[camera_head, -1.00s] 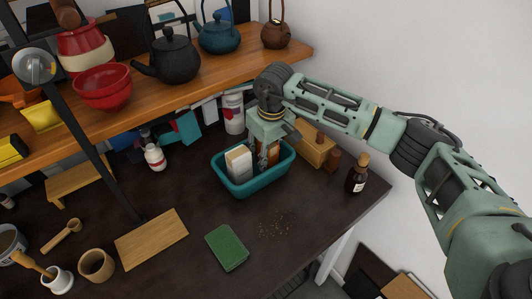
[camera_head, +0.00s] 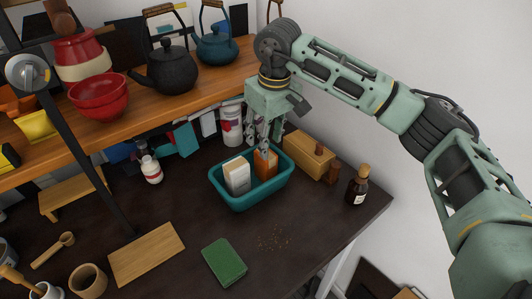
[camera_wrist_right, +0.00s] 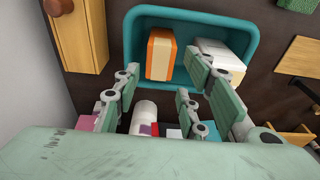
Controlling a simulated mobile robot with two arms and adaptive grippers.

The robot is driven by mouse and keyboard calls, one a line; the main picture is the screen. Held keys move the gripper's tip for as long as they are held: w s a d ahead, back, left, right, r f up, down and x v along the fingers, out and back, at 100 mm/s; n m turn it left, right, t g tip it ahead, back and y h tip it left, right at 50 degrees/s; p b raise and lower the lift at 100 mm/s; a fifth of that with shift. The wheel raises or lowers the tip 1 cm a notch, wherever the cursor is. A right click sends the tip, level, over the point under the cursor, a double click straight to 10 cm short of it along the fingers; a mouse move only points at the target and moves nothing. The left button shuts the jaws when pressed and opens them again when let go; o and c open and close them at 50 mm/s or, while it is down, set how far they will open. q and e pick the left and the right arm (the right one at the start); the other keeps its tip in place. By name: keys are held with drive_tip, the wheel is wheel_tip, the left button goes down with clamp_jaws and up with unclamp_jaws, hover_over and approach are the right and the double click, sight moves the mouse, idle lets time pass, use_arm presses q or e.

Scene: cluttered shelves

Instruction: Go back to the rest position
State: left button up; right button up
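My right gripper (camera_head: 268,146) hangs pointing down above the teal bin (camera_head: 252,202). In the right wrist view its fingers (camera_wrist_right: 163,78) stand apart with nothing between them. The bin holds a white box with a tan side (camera_head: 237,175) and an orange box (camera_head: 265,164). Both boxes also show inside the bin in the wrist view, orange (camera_wrist_right: 161,55) and white (camera_wrist_right: 221,60). The fingertips overlap the orange box's top edge in the head view, but the wrist view shows them clear of it. My left gripper is not in view.
The wooden shelf (camera_head: 165,96) with teapots and red bowls is close to the gripper on the left. A wooden box (camera_head: 308,158) and a brown bottle (camera_head: 358,186) stand right of the bin. A green sponge-like block (camera_head: 224,262) lies in front. White wall is on the right.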

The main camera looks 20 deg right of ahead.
drive_tip(key=shift+s+r, duration=0.1)
drive_tip(key=shift+r, duration=0.6)
